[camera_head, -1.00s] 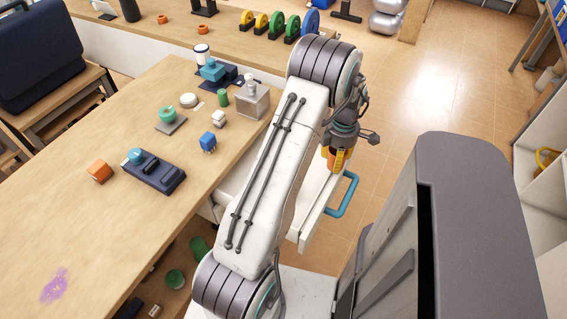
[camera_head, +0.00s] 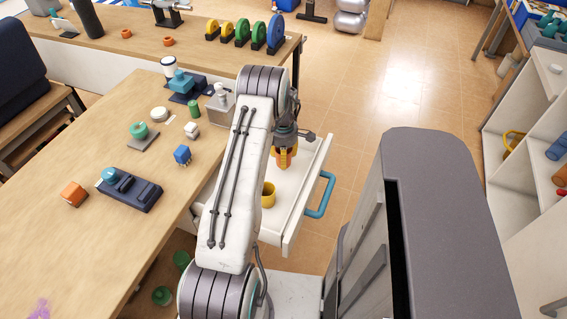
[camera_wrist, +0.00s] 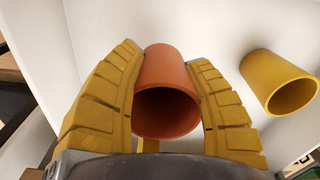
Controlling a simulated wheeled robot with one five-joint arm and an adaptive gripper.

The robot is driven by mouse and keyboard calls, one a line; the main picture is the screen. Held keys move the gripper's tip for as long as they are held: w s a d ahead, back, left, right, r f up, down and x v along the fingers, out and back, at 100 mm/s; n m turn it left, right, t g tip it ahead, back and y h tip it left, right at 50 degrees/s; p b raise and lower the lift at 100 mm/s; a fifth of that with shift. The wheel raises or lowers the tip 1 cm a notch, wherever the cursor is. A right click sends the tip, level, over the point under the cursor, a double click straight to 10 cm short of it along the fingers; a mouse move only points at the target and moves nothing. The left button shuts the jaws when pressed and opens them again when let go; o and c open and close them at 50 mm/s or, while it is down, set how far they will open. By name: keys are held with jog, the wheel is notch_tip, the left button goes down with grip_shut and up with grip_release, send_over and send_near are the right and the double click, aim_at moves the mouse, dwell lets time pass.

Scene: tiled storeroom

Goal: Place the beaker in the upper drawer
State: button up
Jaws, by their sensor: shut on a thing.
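An orange-red beaker (camera_wrist: 165,75) is between the two yellow fingers of my gripper (camera_wrist: 168,60), which is shut on it. The beaker's open end faces the wrist camera. In the head view my gripper (camera_head: 285,157) points down over the open white drawer (camera_head: 305,205), which has a teal handle (camera_head: 320,195). The beaker is mostly hidden there by the fingers. I cannot tell whether it touches the drawer floor. A yellow cup (camera_head: 268,195) is in the drawer, partly behind my arm, and appears to the right of the beaker in the wrist view (camera_wrist: 280,82).
The wooden table (camera_head: 75,150) beside the drawer holds a dark blue device (camera_head: 130,188), an orange block (camera_head: 73,193), a blue block (camera_head: 182,155) and other small items. A white shelf (camera_head: 535,130) stands at right. Tiled floor (camera_head: 365,120) is clear beyond the drawer.

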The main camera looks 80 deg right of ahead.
jog(key=shift+f, duration=1.7)
jog(key=shift+f, duration=0.25)
jog(key=o, duration=1)
jog(key=shift+r, duration=0.1)
notch_tip(320, 180, up, 12)
jog(key=shift+r, duration=0.15)
